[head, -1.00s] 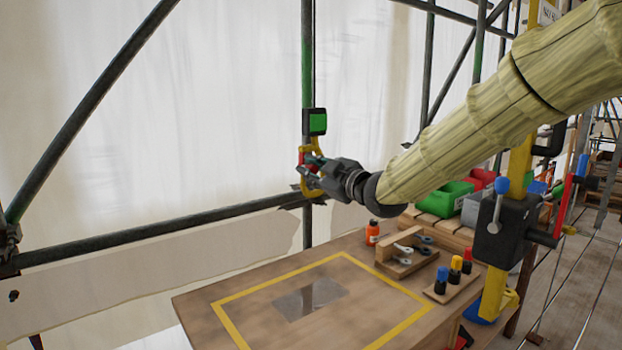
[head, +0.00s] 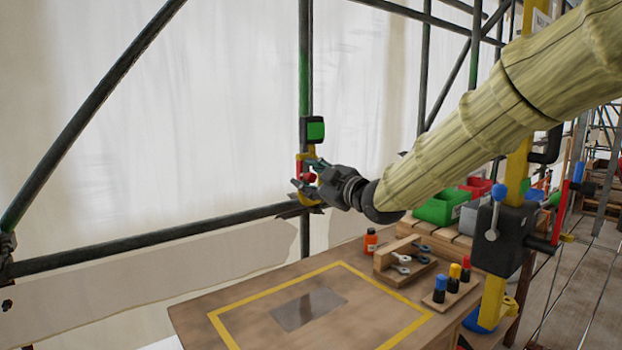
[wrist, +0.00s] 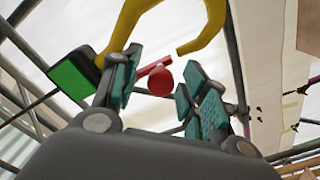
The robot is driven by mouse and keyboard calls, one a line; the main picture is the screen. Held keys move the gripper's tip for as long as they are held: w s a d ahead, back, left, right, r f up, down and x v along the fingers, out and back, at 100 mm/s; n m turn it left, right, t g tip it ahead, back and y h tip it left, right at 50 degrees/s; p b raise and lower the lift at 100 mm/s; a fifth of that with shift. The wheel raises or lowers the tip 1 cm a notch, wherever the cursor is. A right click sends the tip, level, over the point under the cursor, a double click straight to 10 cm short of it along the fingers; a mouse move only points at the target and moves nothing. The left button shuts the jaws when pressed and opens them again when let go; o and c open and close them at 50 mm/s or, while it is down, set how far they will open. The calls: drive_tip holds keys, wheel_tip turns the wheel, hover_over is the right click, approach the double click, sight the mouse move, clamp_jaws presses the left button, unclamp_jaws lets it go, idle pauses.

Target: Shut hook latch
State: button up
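The yellow hook (head: 309,152) hangs on the upright pole, below a black box with a green face (head: 316,131). In the wrist view the hook (wrist: 203,35) curves across the top, with a red bar (wrist: 153,66) and a round red knob (wrist: 160,82) near its opening. The bar's end lies close to the hook's tip; I cannot tell if they touch. My gripper (head: 305,177) is at the hook. Its teal-padded fingers (wrist: 154,92) are spread, with the red knob showing between them, apparently clear of both pads. The hook's lower part is partly hidden by my gripper.
A wooden table (head: 190,316) with a yellow-taped square stands below. On it are an orange bottle (head: 371,240), a tool rack (head: 405,262) and several coloured-top pegs. A horizontal scaffold tube (head: 150,240) passes just below my gripper. White sheeting hangs behind.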

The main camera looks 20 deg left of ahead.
drive_tip(key=v, duration=1.2)
